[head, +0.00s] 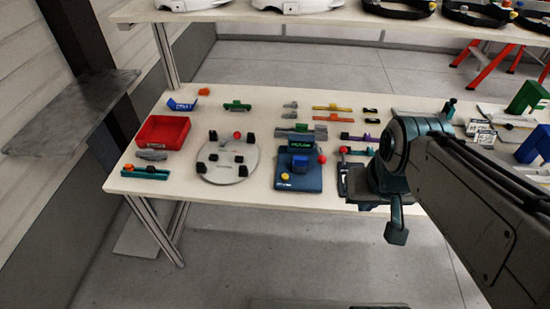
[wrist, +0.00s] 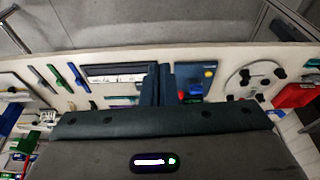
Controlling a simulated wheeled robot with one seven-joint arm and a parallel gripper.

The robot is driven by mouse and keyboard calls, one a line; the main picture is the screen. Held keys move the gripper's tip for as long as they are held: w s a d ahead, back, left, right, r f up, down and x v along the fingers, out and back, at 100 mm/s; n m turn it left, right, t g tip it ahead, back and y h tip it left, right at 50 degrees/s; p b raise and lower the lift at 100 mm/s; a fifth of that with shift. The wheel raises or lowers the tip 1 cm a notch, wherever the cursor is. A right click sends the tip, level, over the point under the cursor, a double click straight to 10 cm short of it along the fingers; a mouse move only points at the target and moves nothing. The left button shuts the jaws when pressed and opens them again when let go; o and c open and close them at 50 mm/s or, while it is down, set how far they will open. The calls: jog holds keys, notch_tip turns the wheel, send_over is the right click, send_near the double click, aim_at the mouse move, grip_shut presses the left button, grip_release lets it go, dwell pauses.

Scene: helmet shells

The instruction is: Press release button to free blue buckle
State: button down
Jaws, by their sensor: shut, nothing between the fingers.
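A dark blue station (head: 289,186) stands mid-table in the head view, with a bright blue block (head: 300,164), a red ball-shaped knob (head: 322,159), a yellow knob (head: 285,177) and a small display at its back. I cannot tell which part is the release button. The wrist view shows the station (wrist: 205,70), with its yellow (wrist: 209,73) and red (wrist: 197,89) knobs, right of my fingers. In the head view my gripper (head: 396,234) hangs right of the station, apart from it. It is shut and empty; its fingers (wrist: 159,72) show close together in the wrist view.
A round grey plate (head: 228,173) with black blocks and a red tray (head: 163,131) lie left of the station. Several coloured bars and small parts lie behind. A shelf (head: 240,15) with helmet shells runs above. Open floor (head: 300,255) lies in front.

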jog(key=shift+d, duration=0.1)
jog(key=w+a+f+m+t+p, duration=0.1)
jog(key=w+a+f+m+p, duration=0.2)
jog(key=w, duration=0.5)
jog(key=w+a+f+m+t+p, duration=0.1)
jog(key=w+f+m, duration=0.2)
jog(key=w+m, duration=0.35)
jog(key=w+a+f+m+t+y+p, duration=0.2)
jog(key=w+a+f+m+y+p, duration=0.2)
jog(key=w+a+m, duration=0.5)
jog(key=shift+w+a+f+m+y, duration=0.35)
jog(key=shift+w+a+f+y, duration=0.55)
jog(key=shift+y, duration=0.1)
jog(key=shift+s+f, duration=0.1)
